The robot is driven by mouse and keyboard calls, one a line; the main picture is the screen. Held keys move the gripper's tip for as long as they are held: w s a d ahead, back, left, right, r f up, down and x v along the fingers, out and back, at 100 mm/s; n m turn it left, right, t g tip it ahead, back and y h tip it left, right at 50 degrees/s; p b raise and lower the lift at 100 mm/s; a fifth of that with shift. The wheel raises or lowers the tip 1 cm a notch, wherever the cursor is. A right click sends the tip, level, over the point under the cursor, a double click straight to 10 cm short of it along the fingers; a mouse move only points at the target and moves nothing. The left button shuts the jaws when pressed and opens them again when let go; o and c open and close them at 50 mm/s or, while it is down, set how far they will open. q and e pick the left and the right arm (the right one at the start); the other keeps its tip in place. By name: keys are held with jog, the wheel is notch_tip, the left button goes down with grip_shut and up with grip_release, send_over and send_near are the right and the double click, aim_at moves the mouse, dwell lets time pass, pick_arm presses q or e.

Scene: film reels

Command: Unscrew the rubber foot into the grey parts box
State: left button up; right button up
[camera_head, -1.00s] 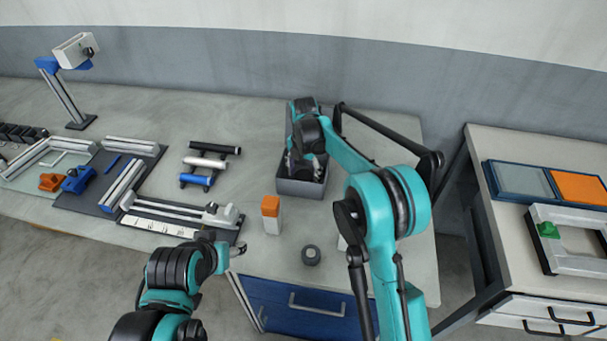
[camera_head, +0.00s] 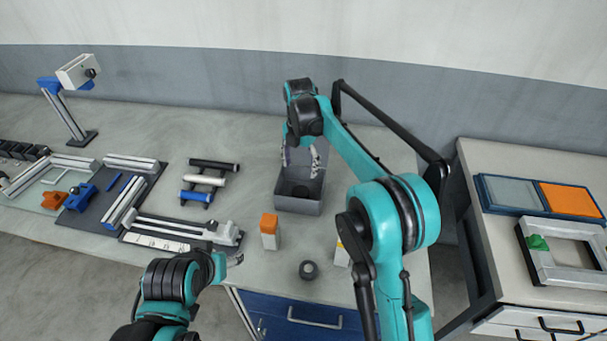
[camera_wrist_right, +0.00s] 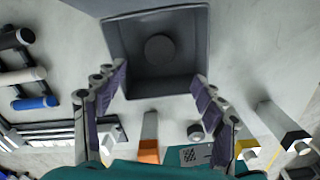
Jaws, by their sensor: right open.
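The grey parts box (camera_head: 300,207) stands open on the bench, below my right gripper (camera_head: 302,160). In the right wrist view the grey box (camera_wrist_right: 113,42) is just beyond the spread, empty fingers of my right gripper (camera_wrist_right: 160,85). A dark round piece, which looks like the rubber foot (camera_wrist_right: 160,48), lies on the box floor, apart from the fingers. It shows as a dark patch in the head view (camera_head: 299,190). My left gripper (camera_head: 236,258) is low at the bench's front edge, and its jaws are too small to read.
An orange-topped white bottle (camera_head: 269,232) and a dark round object (camera_head: 309,270) stand in front of the box. Rollers on a rack (camera_head: 206,181) and a rail fixture (camera_head: 180,228) lie to the left. A side table (camera_head: 500,240) stands at right.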

jog(key=s+d+r+m+t, duration=0.3)
jog(key=s+d+r+m, duration=0.65)
jog(key=s+m, duration=0.45)
jog(key=s+d+f+m+t, duration=0.2)
jog(key=s+d+f+m, duration=0.1)
jog(key=s+m, duration=0.4)
jog(key=s+d+f+m+t, duration=0.2)
jog(key=s+d+f+m, duration=0.2)
jog(key=s+m, duration=0.4)
jog(key=shift+s+d+m, duration=0.3)
jog(key=shift+s+d, duration=0.2)
jog(key=shift+s, duration=0.55)
